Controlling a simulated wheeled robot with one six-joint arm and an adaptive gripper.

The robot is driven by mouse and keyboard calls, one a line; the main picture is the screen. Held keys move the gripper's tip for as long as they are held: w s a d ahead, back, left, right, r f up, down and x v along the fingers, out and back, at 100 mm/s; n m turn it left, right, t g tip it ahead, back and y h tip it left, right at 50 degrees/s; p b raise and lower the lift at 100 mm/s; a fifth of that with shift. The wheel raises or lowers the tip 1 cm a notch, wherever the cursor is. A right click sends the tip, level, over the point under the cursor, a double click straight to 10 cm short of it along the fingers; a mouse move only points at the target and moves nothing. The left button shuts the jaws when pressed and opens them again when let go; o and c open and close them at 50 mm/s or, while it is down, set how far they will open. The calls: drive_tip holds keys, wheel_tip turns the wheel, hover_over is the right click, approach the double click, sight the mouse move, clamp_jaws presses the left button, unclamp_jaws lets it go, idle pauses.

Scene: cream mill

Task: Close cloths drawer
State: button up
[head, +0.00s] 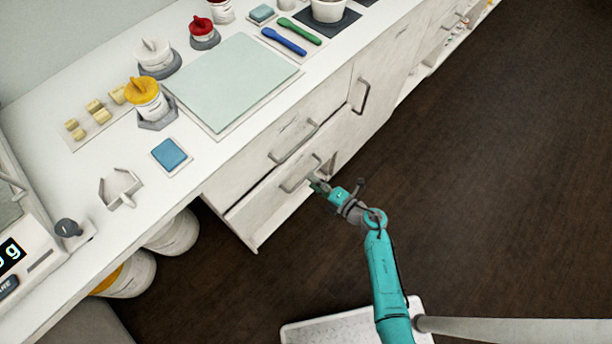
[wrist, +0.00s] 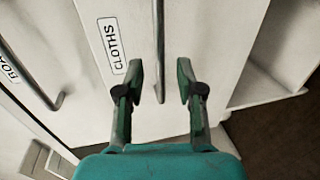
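The cloths drawer (head: 270,207) is the lower drawer under the counter in the head view, and its front stands out from the cabinet. In the wrist view its white front (wrist: 212,55) carries a CLOTHS label (wrist: 112,45) and a vertical-looking bar handle (wrist: 158,40). My gripper (wrist: 160,68) is open, with one finger on each side of the handle's end; I cannot tell if either touches it. In the head view my gripper (head: 318,185) is at the right part of the drawer front, by the handle (head: 297,174).
Another drawer (head: 285,135) with a handle sits just above. A door with a handle (head: 361,95) is to the right. White buckets (head: 172,232) stand under the counter at left. The counter (head: 215,150) holds jars and a pale board. The dark floor (head: 500,180) at right is clear.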

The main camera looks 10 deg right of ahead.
sight(306, 176)
drive_tip(key=shift+x, duration=2.25)
clamp_jaws()
